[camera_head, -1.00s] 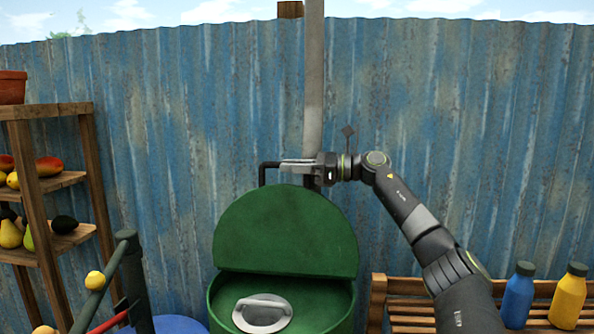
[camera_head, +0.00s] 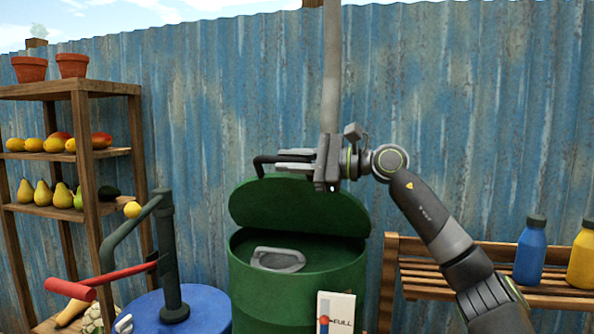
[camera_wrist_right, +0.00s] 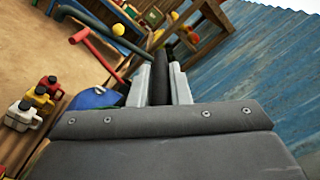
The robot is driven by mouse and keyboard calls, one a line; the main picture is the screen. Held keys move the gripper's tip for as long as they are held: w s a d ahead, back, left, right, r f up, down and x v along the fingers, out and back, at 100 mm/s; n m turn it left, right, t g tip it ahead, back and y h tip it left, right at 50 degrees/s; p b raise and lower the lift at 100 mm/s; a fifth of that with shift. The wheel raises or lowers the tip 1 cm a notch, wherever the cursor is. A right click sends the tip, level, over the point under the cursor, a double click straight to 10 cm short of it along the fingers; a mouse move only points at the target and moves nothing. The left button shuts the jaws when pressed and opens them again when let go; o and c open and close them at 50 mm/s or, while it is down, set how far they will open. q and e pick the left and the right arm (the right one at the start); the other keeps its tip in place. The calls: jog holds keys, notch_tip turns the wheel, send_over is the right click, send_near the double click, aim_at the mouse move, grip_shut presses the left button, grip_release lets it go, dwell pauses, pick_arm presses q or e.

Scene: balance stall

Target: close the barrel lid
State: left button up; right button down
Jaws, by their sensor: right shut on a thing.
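The green barrel (camera_head: 300,300) stands at centre with its green lid (camera_head: 300,205) raised at a slant above the back of the rim. The opening at the front is uncovered. A dark handle (camera_head: 258,162) rises behind the lid's upper edge. My right gripper (camera_head: 285,161) is at that handle, above the lid, and is shut on it. In the right wrist view, a dark bar (camera_wrist_right: 160,78) sits between the pale fingers of my right gripper (camera_wrist_right: 160,90). My left gripper is not in view.
A grey metal piece (camera_head: 277,260) shows in the barrel's opening. A "FULL" gauge (camera_head: 337,312) is on its front. Left are a blue drum (camera_head: 205,308) with a red-handled pump (camera_head: 72,290) and a fruit shelf (camera_head: 65,87). Right is a wooden bench (camera_head: 415,270) with bottles (camera_head: 530,252).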

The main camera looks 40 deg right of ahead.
pick_arm(q)
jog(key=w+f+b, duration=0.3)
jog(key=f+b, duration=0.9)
jog(key=b, duration=0.2)
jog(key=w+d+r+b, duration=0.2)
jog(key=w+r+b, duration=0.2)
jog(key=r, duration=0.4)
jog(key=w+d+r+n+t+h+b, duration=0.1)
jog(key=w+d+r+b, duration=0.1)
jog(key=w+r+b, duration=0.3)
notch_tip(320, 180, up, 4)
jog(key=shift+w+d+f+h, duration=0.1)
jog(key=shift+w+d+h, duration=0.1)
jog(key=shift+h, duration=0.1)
pick_arm(e)
jog(key=s+a+f+n, duration=0.2)
jog(key=f+n, duration=0.1)
jog(key=f, duration=0.4)
jog(key=s+a+f+n, duration=0.2)
jog(key=a+f+n, duration=0.1)
jog(key=f, duration=0.4)
jog(key=s+a+f+n, duration=0.2)
jog(key=f, duration=0.6)
jog(key=shift+a+n, duration=0.3)
jog(key=shift+n, duration=0.1)
jog(key=shift+f, duration=0.15)
